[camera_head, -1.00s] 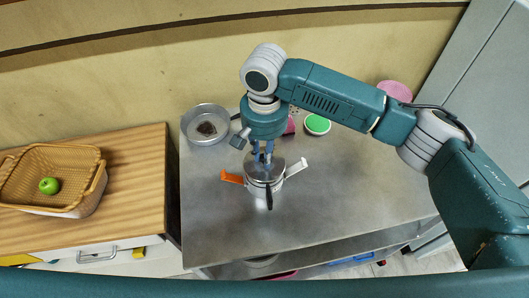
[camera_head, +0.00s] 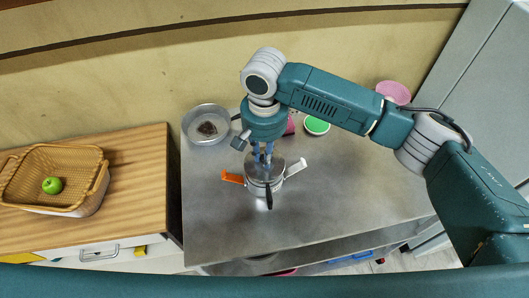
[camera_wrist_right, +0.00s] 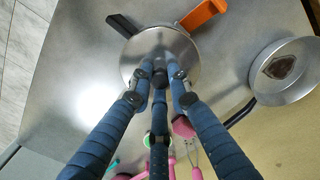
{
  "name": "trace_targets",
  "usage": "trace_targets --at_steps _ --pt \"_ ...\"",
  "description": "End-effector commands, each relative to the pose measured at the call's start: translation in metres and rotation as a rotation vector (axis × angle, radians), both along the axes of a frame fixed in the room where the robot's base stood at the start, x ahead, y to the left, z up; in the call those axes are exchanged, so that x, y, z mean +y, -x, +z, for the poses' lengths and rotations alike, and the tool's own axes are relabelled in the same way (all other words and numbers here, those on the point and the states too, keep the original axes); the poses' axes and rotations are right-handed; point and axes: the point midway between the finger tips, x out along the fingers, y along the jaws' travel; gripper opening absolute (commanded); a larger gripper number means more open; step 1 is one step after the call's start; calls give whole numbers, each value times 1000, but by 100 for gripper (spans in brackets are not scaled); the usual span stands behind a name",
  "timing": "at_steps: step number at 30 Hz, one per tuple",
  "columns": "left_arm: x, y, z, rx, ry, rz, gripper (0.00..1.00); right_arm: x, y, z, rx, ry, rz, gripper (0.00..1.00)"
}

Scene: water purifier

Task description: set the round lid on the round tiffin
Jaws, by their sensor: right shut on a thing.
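I cannot tell whether the lid is fully seated. My left gripper is not in view.
A steel bowl (camera_head: 222,126) with something dark inside stands behind left. A green-topped round item (camera_head: 317,125) and pink things are behind the tiffin. A basket (camera_head: 82,178) with a green apple (camera_head: 52,185) sits on the wooden counter. The table's front and right are clear.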

Motion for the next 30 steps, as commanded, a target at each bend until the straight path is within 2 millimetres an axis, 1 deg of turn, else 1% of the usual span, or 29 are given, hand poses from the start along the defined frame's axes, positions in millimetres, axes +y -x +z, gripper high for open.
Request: trace_targets --at_steps 8,26,27,28,30 --pt "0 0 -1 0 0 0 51 0 0 -1 0 0 0 0" --pt "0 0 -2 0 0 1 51 0 0 -12 -1 0 1 0" --pt "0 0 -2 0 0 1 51 0 0 -12 -1 0 1 23" --pt "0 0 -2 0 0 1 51 0 0 -12 -1 0 1 25" --pt "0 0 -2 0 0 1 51 0 0 -12 -1 0 1 25"
